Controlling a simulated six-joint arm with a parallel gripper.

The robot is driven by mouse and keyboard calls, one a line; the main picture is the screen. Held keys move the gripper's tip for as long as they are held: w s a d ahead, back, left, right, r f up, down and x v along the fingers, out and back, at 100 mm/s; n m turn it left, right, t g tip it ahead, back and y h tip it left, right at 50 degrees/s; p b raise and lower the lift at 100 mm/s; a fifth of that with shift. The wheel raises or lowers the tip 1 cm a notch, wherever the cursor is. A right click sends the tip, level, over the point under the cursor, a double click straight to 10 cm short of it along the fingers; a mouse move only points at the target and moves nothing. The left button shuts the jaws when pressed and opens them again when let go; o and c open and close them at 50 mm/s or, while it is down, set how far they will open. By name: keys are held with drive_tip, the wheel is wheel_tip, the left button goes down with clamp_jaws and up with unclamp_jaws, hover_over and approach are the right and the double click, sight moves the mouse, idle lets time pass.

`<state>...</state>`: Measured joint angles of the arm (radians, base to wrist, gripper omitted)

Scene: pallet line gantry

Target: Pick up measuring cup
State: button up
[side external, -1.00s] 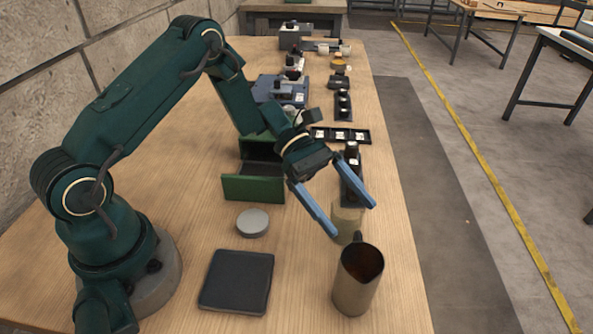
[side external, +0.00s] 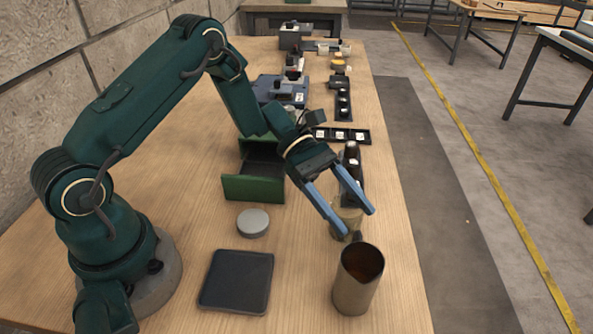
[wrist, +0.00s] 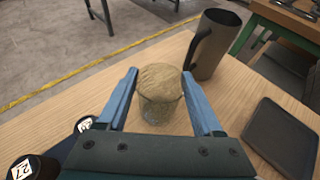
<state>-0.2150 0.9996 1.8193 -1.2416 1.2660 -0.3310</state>
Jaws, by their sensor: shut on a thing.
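The measuring cup is a clear, yellowish see-through cup (side external: 345,222) standing upright on the wooden table. In the wrist view the cup (wrist: 160,100) sits between the two blue fingers. My gripper (side external: 358,224) is low at the table and shut on the cup, one finger on each side; the gripper also shows in the wrist view (wrist: 160,74). In the side view the fingers hide part of the cup.
A tall metal pitcher (side external: 357,285) stands close beside the cup, its handle towards it. A dark square pad (side external: 237,281) and a grey round disc (side external: 253,222) lie to the left. A green open box (side external: 253,188) and a dark bottle (side external: 351,160) are behind.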

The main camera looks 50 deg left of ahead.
drive_tip(key=shift+r, duration=0.45)
wheel_tip(320, 180, up, 3)
drive_tip(key=shift+f, duration=0.2)
drive_tip(key=s+a+r+n+t+y, duration=0.2)
drive_tip(key=a+r+n+t, duration=0.2)
drive_tip(key=a+r, duration=0.25)
drive_tip(key=s+a+r+n+t+y, duration=0.1)
drive_tip(key=s+a+r+n+t, duration=0.25)
drive_tip(key=a+r, duration=0.35)
drive_tip(key=w+a+f+n+t+y, duration=0.1)
drive_tip(key=w+a+n+t+y, duration=0.35)
drive_tip(key=a, duration=1.05)
drive_tip(key=w+a+n+t+y, duration=0.1)
drive_tip(key=w+a+n+y, duration=0.65)
drive_tip(key=a, duration=0.65)
drive_tip(key=a+f+n+y, duration=0.1)
drive_tip(key=a+f, duration=0.2)
drive_tip(key=f, duration=0.1)
drive_tip(key=a+f+n+y, duration=0.1)
drive_tip(key=a+f, duration=0.2)
drive_tip(key=f, duration=0.1)
drive_tip(key=a+f+n+y, duration=0.1)
drive_tip(key=a+f, duration=0.2)
drive_tip(key=f, duration=0.1)
drive_tip(key=shift+w+a+f+g+y, duration=0.1)
drive_tip(key=shift+a+f+g+y, duration=0.05)
drive_tip(key=shift+a+g+y, duration=0.2)
drive_tip(key=shift+f, duration=1.9)
